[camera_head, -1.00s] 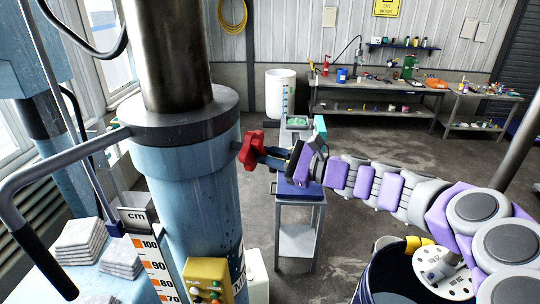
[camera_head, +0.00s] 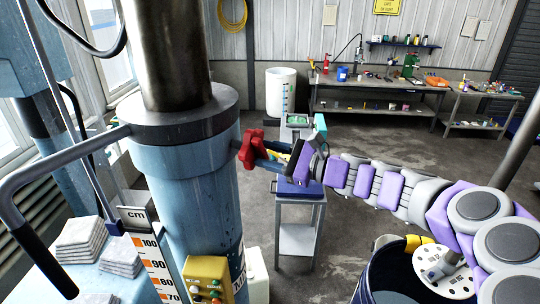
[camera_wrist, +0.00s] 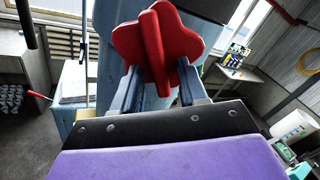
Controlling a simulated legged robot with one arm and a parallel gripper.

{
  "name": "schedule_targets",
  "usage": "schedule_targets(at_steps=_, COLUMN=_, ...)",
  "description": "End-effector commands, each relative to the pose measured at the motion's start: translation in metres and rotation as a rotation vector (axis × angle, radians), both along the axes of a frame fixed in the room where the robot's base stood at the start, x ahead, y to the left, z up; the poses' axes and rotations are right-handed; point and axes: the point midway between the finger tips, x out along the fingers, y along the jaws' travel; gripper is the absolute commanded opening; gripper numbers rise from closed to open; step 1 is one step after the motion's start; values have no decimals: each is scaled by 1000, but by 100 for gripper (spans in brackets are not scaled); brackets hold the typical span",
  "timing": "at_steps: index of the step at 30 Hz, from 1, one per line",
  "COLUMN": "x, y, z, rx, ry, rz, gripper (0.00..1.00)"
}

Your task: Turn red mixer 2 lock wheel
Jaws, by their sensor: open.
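The red lock wheel (camera_head: 250,149) is a lobed knob on the right side of the blue mixer column (camera_head: 188,185). In the wrist view the wheel (camera_wrist: 180,38) is straight ahead, with one lobe pointing towards my gripper. My gripper (camera_wrist: 160,78) is open, with one dark blue finger on each side of that lobe. The fingertips reach the wheel, and their ends are partly hidden behind it. I cannot tell whether they touch it. In the head view my gripper (camera_head: 272,155) is just right of the wheel.
A small stand (camera_head: 296,240) is below my gripper. A yellow control box (camera_head: 207,278) is low on the column's front. A dark blue drum (camera_head: 372,285) is at the lower right. A workbench (camera_head: 375,90) is along the back wall, with open floor before it.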

Motion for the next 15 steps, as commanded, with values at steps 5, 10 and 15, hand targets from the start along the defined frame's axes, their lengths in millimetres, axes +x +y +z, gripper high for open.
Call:
schedule_targets(at_steps=5, x=-1, y=-5, z=0, rx=1, ry=-1, rz=-2, gripper=43)
schedule_targets(at_steps=10, x=-9, y=-24, z=0, rx=2, ry=-2, rz=-2, gripper=43)
schedule_targets(at_steps=15, x=-21, y=-56, z=-1, rx=0, ry=-2, rz=-6, gripper=43)
